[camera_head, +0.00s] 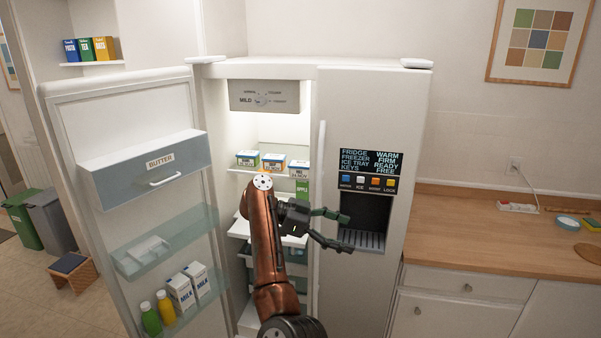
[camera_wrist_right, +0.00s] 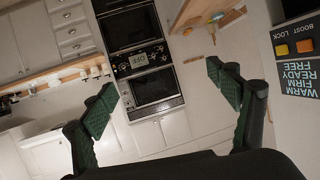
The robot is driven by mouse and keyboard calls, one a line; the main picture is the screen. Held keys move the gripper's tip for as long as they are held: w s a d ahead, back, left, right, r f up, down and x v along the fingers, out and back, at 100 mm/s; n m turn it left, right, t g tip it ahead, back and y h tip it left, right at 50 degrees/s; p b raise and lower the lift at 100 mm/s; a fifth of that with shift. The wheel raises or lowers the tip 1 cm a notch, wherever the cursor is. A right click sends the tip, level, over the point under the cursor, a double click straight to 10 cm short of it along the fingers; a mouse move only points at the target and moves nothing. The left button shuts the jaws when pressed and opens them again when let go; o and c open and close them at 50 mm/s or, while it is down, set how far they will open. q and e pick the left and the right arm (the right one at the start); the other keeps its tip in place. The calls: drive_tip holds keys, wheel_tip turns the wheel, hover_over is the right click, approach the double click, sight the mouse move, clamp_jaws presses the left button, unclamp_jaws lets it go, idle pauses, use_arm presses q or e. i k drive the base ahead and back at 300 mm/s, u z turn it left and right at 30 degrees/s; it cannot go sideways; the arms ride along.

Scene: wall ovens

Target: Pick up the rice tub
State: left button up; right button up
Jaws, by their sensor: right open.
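My right gripper (camera_head: 338,230) is open and empty, in front of the ice dispenser, to the right of and below the tubs. It also shows open in the right wrist view (camera_wrist_right: 162,97), facing away from the fridge. My left gripper is out of view.
The left fridge door (camera_head: 120,130) stands open with bottles and milk cartons in its lower bin. The closed freezer door (camera_head: 370,110) is on the right. A wooden counter (camera_head: 480,235) lies further right. Wall ovens (camera_wrist_right: 145,75) show in the right wrist view.

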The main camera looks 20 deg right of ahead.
sight(299, 169)
drive_tip(key=i, duration=2)
